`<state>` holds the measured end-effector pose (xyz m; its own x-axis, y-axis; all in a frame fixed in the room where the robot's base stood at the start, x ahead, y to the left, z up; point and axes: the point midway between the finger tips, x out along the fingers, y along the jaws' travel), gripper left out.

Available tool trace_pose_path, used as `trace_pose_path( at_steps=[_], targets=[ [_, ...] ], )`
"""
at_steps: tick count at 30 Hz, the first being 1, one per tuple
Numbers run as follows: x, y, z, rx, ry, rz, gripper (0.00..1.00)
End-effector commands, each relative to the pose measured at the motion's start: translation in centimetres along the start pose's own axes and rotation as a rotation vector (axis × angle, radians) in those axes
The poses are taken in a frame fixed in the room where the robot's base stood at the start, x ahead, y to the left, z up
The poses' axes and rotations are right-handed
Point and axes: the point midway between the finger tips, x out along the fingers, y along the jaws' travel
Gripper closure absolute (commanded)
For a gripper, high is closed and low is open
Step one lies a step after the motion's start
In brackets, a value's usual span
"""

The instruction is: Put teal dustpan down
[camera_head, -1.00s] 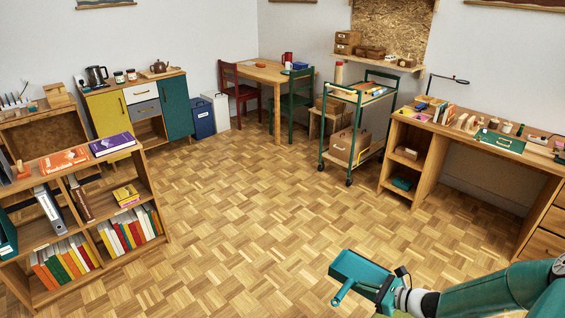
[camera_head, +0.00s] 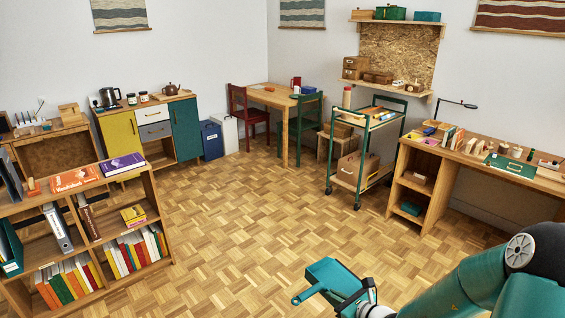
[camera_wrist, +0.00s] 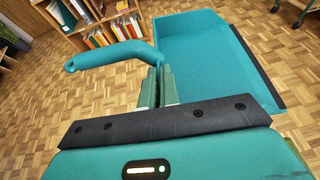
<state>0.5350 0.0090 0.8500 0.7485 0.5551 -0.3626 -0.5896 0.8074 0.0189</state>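The teal dustpan (camera_head: 329,275) is in my gripper (camera_head: 352,298) above the parquet floor, at the bottom of the head view. In the wrist view the dustpan (camera_wrist: 204,60) fills the upper middle, its open pan to the right and its rounded handle (camera_wrist: 105,55) reaching left. My gripper's fingers (camera_wrist: 158,84) are close together at the near side of the pan, where the handle joins it. The exact contact is partly hidden by the gripper body. The dustpan is clear of all furniture.
Parquet floor (camera_head: 235,225) is free around the dustpan. A low bookcase (camera_head: 160,215) stands left, a green-framed trolley (camera_head: 328,165) at the back, and a wooden desk (camera_head: 446,145) right. A table (camera_head: 270,96) with two chairs stands in the far corner.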

Motion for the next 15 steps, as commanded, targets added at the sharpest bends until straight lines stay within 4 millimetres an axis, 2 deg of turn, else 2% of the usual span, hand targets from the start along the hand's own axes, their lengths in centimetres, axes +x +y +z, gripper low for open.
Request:
trace_pose_path(
  at_steps=[9, 11, 15],
  targets=[
    [-0.6, -0.6, -0.3, 0.028, 0.020, -0.129, 1.00],
    [-0.7, -0.7, 0.0, 0.029, 0.022, -0.137, 1.00],
    [-1.0, -1.1, 2.0, 0.033, 0.028, -0.166, 1.00]
  ],
)
